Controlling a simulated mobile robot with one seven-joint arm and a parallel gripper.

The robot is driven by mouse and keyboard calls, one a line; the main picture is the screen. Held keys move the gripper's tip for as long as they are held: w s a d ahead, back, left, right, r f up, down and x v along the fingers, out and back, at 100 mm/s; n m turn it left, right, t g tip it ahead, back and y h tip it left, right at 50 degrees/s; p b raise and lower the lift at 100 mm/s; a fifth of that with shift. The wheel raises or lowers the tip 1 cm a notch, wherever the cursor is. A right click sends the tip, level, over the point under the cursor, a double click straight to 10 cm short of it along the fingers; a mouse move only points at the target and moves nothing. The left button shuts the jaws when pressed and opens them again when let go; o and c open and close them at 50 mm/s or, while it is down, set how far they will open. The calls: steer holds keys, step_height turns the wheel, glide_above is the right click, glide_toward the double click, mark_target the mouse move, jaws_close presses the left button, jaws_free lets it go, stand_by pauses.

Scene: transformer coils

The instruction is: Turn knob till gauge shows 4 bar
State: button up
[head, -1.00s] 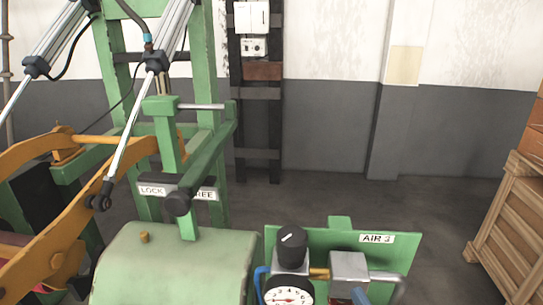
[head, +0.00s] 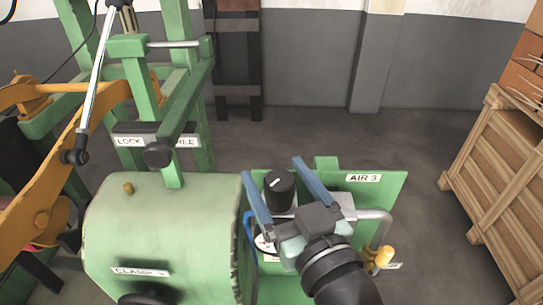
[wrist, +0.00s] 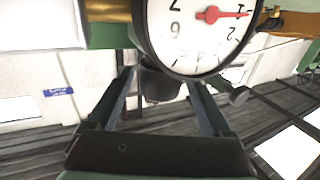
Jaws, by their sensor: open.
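The black knob (head: 279,188) with a white mark stands on the regulator in front of the green AIR 3 panel (head: 385,200). My gripper (head: 272,169) is open, its two blue fingers on either side of the knob in the head view; I cannot tell whether they touch it. In the wrist view the knob (wrist: 160,82) is a dark shape beyond the gauge, between the fingers of my gripper (wrist: 160,78). The gauge (head: 264,243) is mostly hidden behind my gripper in the head view. In the wrist view, the gauge (wrist: 185,45) appears upside down, its red needle close to 1.
A green rounded housing (head: 165,225) marked CLAMP stands left of the regulator. A lever with a black ball (head: 158,155) is behind it. A bent grey pipe and a yellow-capped fitting (head: 384,257) are to the right. A wooden crate (head: 500,180) stands far right; floor between is clear.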

steer(key=shift+p+x, duration=0.3)
steer(key=shift+x, duration=1.1)
steer(key=shift+f, duration=0.1)
jaws_close()
